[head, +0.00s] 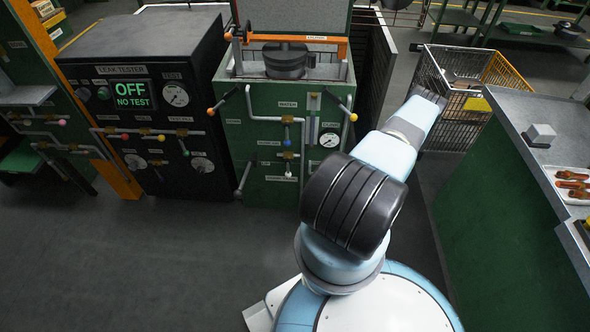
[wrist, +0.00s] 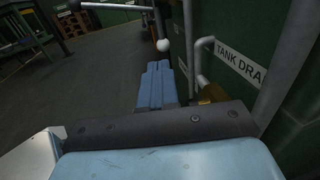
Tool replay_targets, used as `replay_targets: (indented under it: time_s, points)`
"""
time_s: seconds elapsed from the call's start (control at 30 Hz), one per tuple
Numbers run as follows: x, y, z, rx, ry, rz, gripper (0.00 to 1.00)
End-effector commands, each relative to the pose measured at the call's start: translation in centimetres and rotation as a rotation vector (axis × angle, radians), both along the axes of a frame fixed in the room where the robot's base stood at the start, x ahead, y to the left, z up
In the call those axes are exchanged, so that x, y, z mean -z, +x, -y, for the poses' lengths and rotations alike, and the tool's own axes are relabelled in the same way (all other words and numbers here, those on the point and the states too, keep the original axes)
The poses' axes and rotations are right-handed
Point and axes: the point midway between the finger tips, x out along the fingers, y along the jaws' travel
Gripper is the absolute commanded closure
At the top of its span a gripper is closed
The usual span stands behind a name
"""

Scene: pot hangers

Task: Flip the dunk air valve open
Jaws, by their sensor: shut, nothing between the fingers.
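The green dunk tank panel (head: 262,170) stands in the middle of the head view, with pipes and several ball-tipped valve levers. A blue-tipped lever (head: 287,142) hangs at its centre. Its small labels are hard to read, so I cannot tell which lever is the dunk air valve. My gripper (wrist: 157,82) shows in the wrist view, with its blue fingers together and empty. A white ball-tipped lever (wrist: 162,45) is just beyond the fingertips; contact is unclear. A label beginning "TANK DRA" (wrist: 240,64) is at the right. In the head view, my gripper is hidden.
A black leak tester (head: 150,110) reading "OFF NO TEST" stands left of the tank. A wire cart (head: 455,125) is behind at right, and a green counter (head: 495,190) at far right. Grey pipes (wrist: 285,70) run close to my gripper's right. Floor at left is clear.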

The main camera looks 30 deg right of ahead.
Motion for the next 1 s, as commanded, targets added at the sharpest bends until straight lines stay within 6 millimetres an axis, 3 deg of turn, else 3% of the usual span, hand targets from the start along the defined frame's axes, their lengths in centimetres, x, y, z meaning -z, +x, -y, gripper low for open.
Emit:
replay_targets:
  time_s: [0.37, 1.0]
  points:
    - [0.0, 0.4, -0.1, 0.011, 0.0, 0.0, 1.0]
    - [0.0, 7.8, -7.5, 0.011, -0.001, -0.001, 1.0]
